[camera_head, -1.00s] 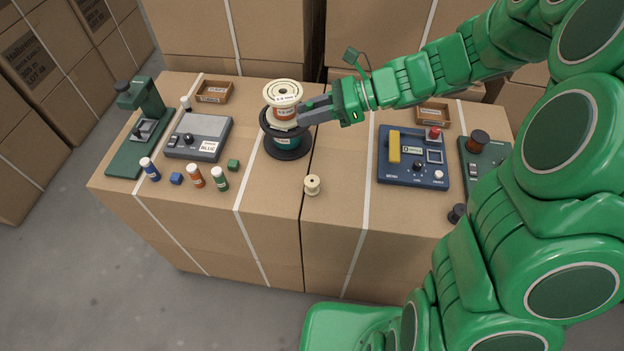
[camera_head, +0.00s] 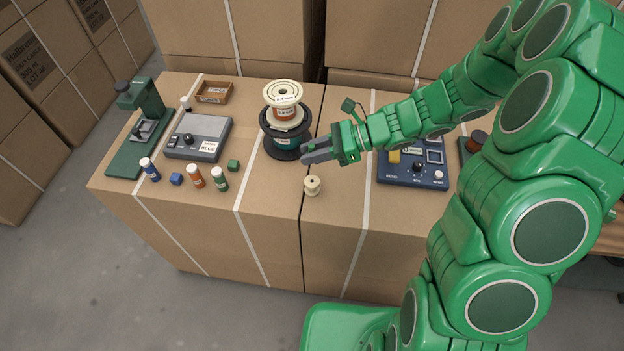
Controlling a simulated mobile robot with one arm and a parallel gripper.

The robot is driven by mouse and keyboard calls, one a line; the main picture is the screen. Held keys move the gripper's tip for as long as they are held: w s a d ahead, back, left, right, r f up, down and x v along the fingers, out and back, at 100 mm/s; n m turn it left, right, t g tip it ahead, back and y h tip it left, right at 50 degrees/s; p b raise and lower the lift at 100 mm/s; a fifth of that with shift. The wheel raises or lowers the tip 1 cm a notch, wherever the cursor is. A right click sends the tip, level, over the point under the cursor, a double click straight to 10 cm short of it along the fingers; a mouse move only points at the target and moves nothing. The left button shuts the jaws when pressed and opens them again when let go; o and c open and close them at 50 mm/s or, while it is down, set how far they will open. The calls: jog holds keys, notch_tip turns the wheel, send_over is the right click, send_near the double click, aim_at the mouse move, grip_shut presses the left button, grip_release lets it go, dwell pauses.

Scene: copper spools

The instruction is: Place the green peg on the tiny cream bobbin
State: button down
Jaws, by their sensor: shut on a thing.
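The tiny cream bobbin (camera_head: 312,187) stands upright on the cardboard box top, in front of the spool stack. My gripper (camera_head: 310,151) is above and behind the bobbin, apart from it, pointing left. It is shut on the green peg (camera_head: 311,147), of which only a small bit shows between the fingers. The rest of the peg is hidden by the fingers.
Close left of my gripper stands a spool stack (camera_head: 284,113) with a wide dark spool (camera_head: 282,153) at its base. Small bottles and cubes lie farther left near a grey device (camera_head: 198,136). A blue control panel (camera_head: 411,174) is at right. The box top in front of the bobbin is clear.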

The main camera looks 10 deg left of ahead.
aim_at(315, 181)
jog(key=shift+f, duration=4.1)
jog(key=shift+f, duration=0.2)
jog(key=c, duration=0.9)
grip_release()
jog(key=shift+r, duration=0.15)
jog(key=shift+d+r, duration=0.15)
jog(key=shift+d, duration=0.1)
jog(key=v, duration=1.1)
jog(key=s+d+r+n+g+h, duration=0.2)
jog(key=s+r+n+h, duration=0.4)
jog(key=s+r+n, duration=0.45)
jog(key=s+d+r+n+t+h, duration=0.1)
jog(key=s+d+r+n+h, duration=0.1)
jog(key=s, duration=0.6)
jog(key=s+d+r+n+t+h, duration=0.2)
jog(key=s+d+r+h, duration=0.3)
jog(key=s+d, duration=0.3)
jog(key=shift+s+d+r+n, duration=0.2)
jog(key=shift+s+r+n, duration=0.05)
jog(key=shift+r+n, duration=0.6)
